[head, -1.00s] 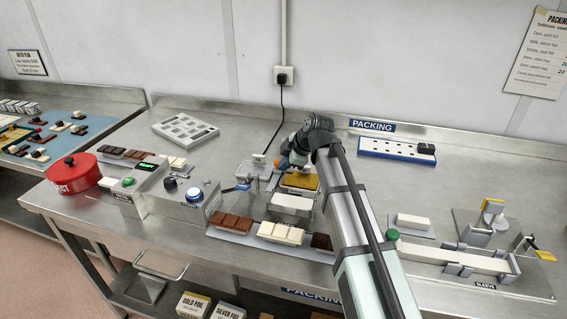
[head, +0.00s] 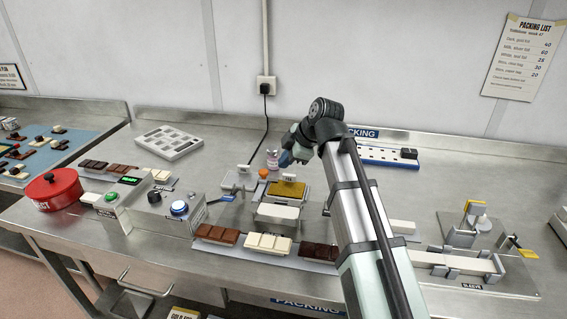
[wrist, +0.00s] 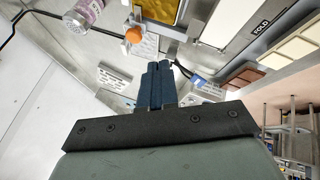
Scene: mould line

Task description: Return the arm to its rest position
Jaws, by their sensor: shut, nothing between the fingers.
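My gripper (head: 287,159) hangs in the air above the packing bench (head: 225,125), near the machine with the gold foil sheet (head: 291,188). In the wrist view its two dark blue fingers (wrist: 158,70) are together with nothing between them. My arm rises from the front of the bench, bends at the elbow and covers part of the bench and the PACKING sign behind it.
A red reject pot (head: 52,190) stands at the left. A tray of chocolate bars (head: 222,243) lies at the front. A small pink-labelled bottle (head: 272,160) stands behind the foil. The sleeve fixture (head: 455,262) is at the right. The air above the bench is open.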

